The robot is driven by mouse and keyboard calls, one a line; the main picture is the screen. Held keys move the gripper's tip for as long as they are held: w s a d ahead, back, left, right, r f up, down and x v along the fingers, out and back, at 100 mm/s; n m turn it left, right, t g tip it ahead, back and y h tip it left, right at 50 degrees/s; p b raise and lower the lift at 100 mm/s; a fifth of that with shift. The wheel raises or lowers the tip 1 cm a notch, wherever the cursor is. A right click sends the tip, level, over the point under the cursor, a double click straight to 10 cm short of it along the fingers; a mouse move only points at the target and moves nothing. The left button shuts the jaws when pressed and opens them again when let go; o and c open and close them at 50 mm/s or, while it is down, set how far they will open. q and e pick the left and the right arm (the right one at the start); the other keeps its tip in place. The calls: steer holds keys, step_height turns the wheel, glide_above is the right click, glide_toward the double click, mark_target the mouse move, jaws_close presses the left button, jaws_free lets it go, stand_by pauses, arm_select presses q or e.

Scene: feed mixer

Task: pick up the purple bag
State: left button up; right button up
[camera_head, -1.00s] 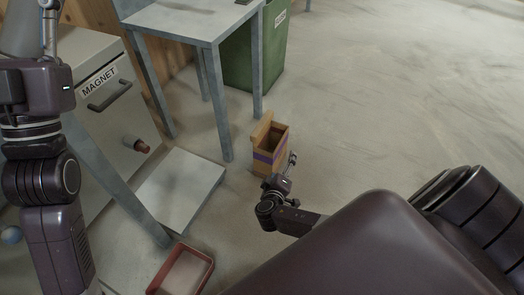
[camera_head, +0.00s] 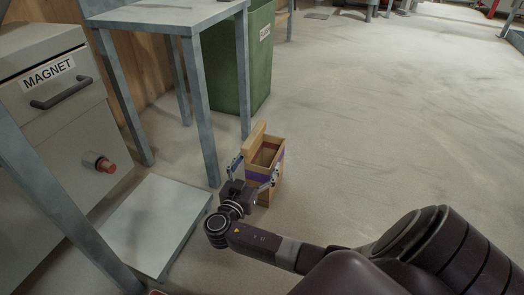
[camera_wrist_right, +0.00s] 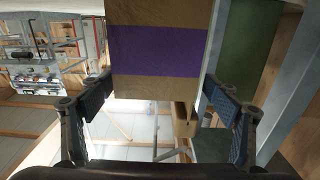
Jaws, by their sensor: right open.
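The purple bag (camera_head: 279,160) is a tan, open-topped bag with a purple band, standing upright on the floor beside the metal table. My right gripper (camera_head: 255,172) is at its near side, open, with one finger toward each side of it. In the right wrist view the bag (camera_wrist_right: 160,52) fills the upper middle, and the open fingers (camera_wrist_right: 158,100) show to its left and right. I cannot tell whether the fingers touch it. My left gripper is not in view.
A metal table (camera_head: 168,16) stands behind and left of the bag, with a green bin (camera_head: 237,60) beyond. A grey cabinet marked MAGNET (camera_head: 52,110) and a low pale platform (camera_head: 152,225) are at the left. The floor to the right is open.

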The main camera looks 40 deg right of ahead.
steer(key=b+x, duration=0.4)
steer(key=x, duration=0.2)
steer(key=shift+s+d, duration=0.15)
steer(key=shift+d, duration=0.05)
steer(key=shift+r, duration=0.1)
steer(key=shift+c, duration=0.3)
steer(key=c, duration=1.1)
steer(key=shift+r, duration=0.1)
